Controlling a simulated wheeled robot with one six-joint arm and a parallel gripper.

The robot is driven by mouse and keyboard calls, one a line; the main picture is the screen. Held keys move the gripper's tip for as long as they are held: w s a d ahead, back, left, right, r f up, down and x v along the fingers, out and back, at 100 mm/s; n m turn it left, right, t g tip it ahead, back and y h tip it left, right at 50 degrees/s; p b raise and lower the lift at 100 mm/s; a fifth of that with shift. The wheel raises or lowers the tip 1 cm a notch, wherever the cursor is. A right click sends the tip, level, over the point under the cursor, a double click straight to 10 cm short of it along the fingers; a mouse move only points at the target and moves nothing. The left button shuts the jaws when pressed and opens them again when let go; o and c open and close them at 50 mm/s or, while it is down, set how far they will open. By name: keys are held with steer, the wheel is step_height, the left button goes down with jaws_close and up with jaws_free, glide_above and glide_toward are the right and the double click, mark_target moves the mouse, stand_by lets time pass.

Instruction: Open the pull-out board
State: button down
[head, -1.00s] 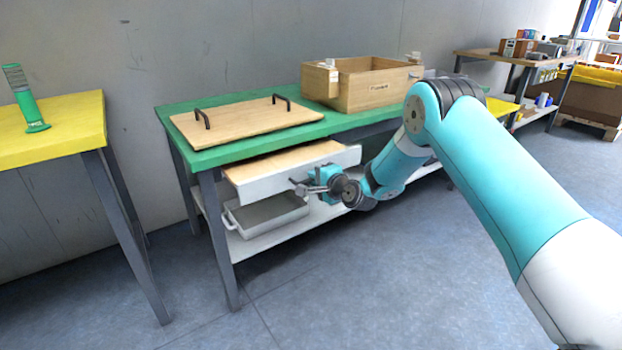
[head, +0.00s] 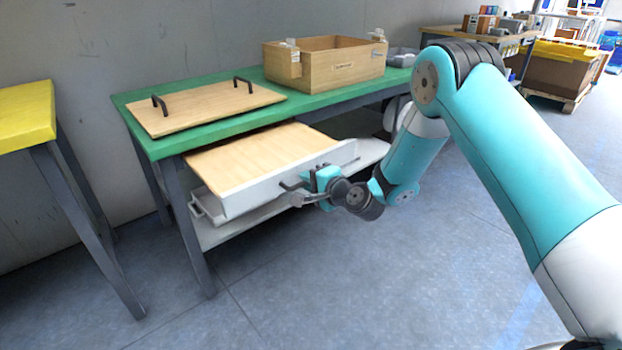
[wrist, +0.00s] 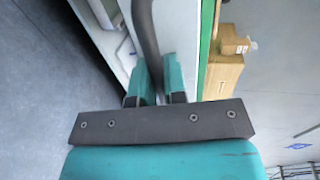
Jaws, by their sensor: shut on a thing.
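The pull-out board (head: 250,160) has a light wood top and a white front. It sticks well out from under the green table (head: 230,119). My gripper (head: 308,188) is at the front of the board, shut on its dark bar handle. In the wrist view the handle (wrist: 145,40) runs down between the two teal fingers (wrist: 161,84). The gripper hides part of the board's front.
A wooden lid (head: 205,106) with two black handles and a wooden box (head: 326,66) stand on the green table. A tray (head: 207,208) sits on the shelf below, partly hidden by the board. A yellow table (head: 25,118) stands left. The floor in front is clear.

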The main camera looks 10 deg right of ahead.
steer(key=c, duration=1.2)
jaws_free()
steer(key=b+v, duration=0.7)
steer(key=v, duration=1)
steer(key=shift+s, duration=0.15)
steer(key=shift+d, duration=0.1)
